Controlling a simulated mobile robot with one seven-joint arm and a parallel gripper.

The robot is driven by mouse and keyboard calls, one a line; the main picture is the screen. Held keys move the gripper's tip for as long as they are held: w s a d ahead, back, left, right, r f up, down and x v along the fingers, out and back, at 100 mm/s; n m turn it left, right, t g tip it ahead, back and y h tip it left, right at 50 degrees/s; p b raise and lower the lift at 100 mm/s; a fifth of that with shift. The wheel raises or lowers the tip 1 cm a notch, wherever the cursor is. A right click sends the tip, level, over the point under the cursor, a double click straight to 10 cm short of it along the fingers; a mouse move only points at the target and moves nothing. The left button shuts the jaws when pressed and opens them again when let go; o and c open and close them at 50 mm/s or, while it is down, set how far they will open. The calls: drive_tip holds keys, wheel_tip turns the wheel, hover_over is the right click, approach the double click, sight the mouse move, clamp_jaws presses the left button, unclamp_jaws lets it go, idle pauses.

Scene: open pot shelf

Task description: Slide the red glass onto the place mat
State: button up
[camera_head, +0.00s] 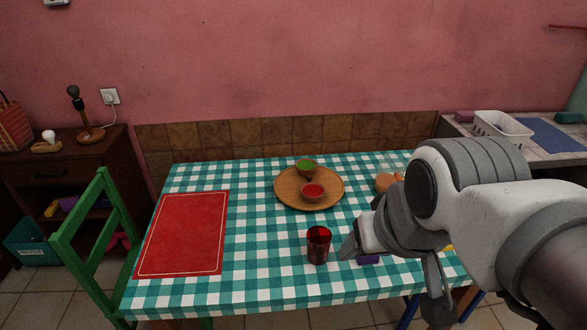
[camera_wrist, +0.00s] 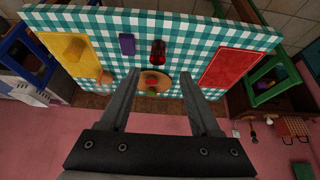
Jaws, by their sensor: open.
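The red glass (camera_head: 318,245) stands upright on the checked tablecloth near the table's front edge. It also shows between the lines of my fingers, beyond their tips, in the wrist view (camera_wrist: 158,52). The place mat (camera_head: 183,235), red with a thin pale border line, lies flat at the left of the table; in the wrist view it is at the right (camera_wrist: 231,70). Bare cloth lies between glass and mat. My gripper (camera_head: 349,249) is just right of the glass in the head view. In the wrist view its fingers (camera_wrist: 158,74) are spread, with nothing held.
A purple item (camera_head: 369,260) lies by my gripper. A yellow mat (camera_wrist: 65,45) shows in the wrist view. A green chair (camera_head: 88,232) stands left.

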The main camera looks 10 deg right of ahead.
drive_tip(key=o, duration=0.4)
drive_tip(key=shift+o, duration=0.9)
drive_tip(key=shift+w+a+f, duration=0.1)
drive_tip(key=shift+w+f, duration=0.05)
drive_tip(key=shift+f, duration=0.2)
drive_tip(key=w+a+f+m+g+y+b, duration=0.2)
drive_tip(key=w+f+m+g+y+b, duration=0.15)
drive_tip(key=w+f+m, duration=0.35)
drive_tip(key=m+t+y+b, duration=0.1)
drive_tip(key=m+y+b, duration=0.3)
drive_tip(key=m+y, duration=0.55)
approach(327, 253)
drive_tip(key=s+a+r+m+h, duration=0.1)
drive_tip(key=s+a+r+h, duration=0.1)
drive_tip(key=s+a+r, duration=0.55)
drive_tip(key=w+d+f+m+t, duration=0.1)
drive_tip(key=w+f+m, duration=0.1)
drive_tip(key=f, duration=0.1)
drive_tip(key=w+d+f+m+t+b, duration=0.1)
drive_tip(key=w+d+f+m+t, duration=0.1)
drive_tip(key=f+m, duration=0.1)
drive_tip(key=w+d+f+m+t+y+b, duration=0.1)
drive_tip(key=w+d+f+m+t, duration=0.1)
drive_tip(key=f, duration=0.2)
drive_tip(key=shift+w+d, duration=0.15)
drive_tip(key=b+x, duration=0.2)
drive_tip(key=x, duration=0.6)
drive_tip(key=shift+w+f, duration=0.1)
drive_tip(key=shift+b+x, duration=0.4)
drive_tip(key=shift+x, duration=0.5)
